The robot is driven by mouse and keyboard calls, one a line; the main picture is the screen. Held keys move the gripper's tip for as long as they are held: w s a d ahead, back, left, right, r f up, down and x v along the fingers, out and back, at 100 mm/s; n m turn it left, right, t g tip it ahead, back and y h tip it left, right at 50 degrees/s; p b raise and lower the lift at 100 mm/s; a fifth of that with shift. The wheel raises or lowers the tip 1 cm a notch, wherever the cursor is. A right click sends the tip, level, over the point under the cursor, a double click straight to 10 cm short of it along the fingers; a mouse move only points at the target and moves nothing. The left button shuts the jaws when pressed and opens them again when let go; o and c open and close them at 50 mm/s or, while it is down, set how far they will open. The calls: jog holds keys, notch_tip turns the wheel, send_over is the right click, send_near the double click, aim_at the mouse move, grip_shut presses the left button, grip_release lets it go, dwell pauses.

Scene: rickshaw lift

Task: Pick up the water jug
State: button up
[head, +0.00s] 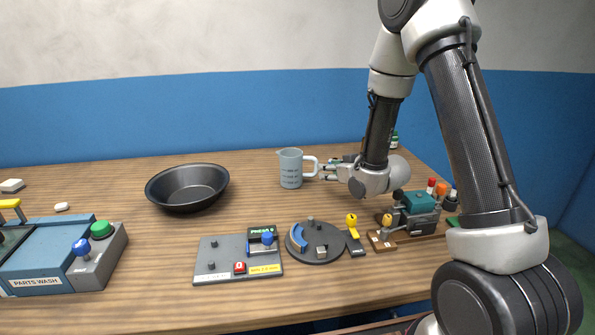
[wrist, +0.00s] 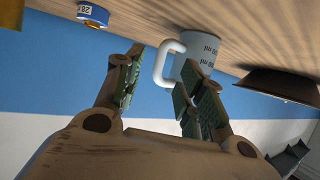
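The water jug (head: 291,168) is a pale blue-grey measuring jug with dark markings, upright on the wooden table, its handle toward the right. It also shows in the wrist view (wrist: 203,49). My gripper (head: 325,171) is just right of the handle, level with it. In the wrist view my gripper (wrist: 160,70) is open, with the fingers apart and the handle appearing in the gap between them, closer to the right finger. I cannot tell whether a finger touches the handle.
A dark bowl (head: 187,186) stands left of the jug. In front are a grey switch panel (head: 220,262), a round dial (head: 316,243) and a tool rack (head: 417,215). The parts wash unit (head: 50,257) is far left. Bare table (head: 255,208) lies before the jug.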

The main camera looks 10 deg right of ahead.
aim_at(299, 168)
jog(key=x, duration=0.6)
jog(key=shift+w+a+f, duration=0.15)
jog(key=shift+a+f, duration=0.05)
jog(key=shift+f, duration=0.1)
grip_shut()
